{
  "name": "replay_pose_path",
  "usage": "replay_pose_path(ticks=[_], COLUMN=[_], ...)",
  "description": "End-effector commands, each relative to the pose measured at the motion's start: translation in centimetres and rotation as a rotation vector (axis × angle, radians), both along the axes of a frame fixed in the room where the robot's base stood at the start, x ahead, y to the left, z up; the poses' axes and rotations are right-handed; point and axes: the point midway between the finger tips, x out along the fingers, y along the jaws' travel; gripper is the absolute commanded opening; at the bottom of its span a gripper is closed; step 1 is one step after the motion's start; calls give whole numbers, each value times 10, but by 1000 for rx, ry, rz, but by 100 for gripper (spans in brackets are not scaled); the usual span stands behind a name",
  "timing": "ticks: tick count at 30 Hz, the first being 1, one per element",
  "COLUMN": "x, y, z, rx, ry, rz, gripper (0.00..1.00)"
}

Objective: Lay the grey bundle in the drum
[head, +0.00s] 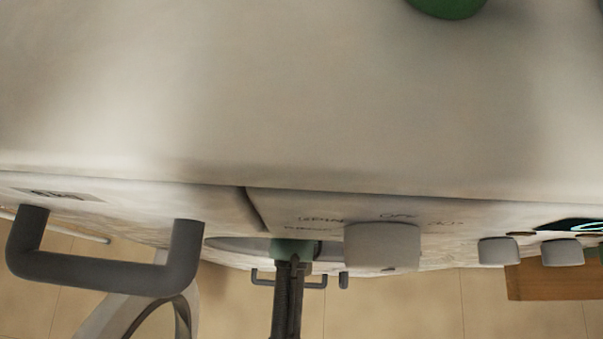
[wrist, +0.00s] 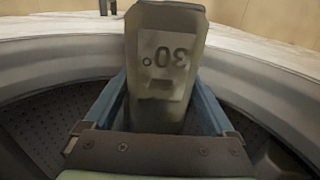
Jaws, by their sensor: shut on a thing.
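The grey bundle (wrist: 158,75) shows in the wrist view as a grey block with an upside-down "30°" label. It sits between the blue fingers of my gripper (wrist: 160,88), which are shut on it. The drum (wrist: 45,120) is the dark perforated hollow around the gripper, with a curved grey rim in front. The bundle stands out before the rim in the picture; whether it touches the drum wall I cannot tell. In the head view my gripper (head: 292,249) is at the machine's front opening, mostly covered by the machine's edge, and the bundle is hidden.
The pale machine top (head: 290,100) fills most of the head view. A dark grey handle (head: 105,276), a large knob (head: 383,246) and smaller knobs (head: 498,251) stick out from its front. A green object (head: 447,6) stands on top. A wooden piece (head: 535,281) is at right.

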Motion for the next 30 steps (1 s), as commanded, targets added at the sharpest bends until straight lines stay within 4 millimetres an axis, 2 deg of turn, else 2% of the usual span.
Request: replay_pose_path(ticks=[1,3,17,19,26,30], x=[14,30,125,120,121,120], y=[-1,-1,-1,0,0,0], z=[1,0,0,-18,-37,-60], rx=[-3,-2,-2,-1,0,-1], ry=[-5,-4,-2,5,1,4], rz=[0,0,-1,-2,-1,-1], gripper=[22,22,22,22,22,22])
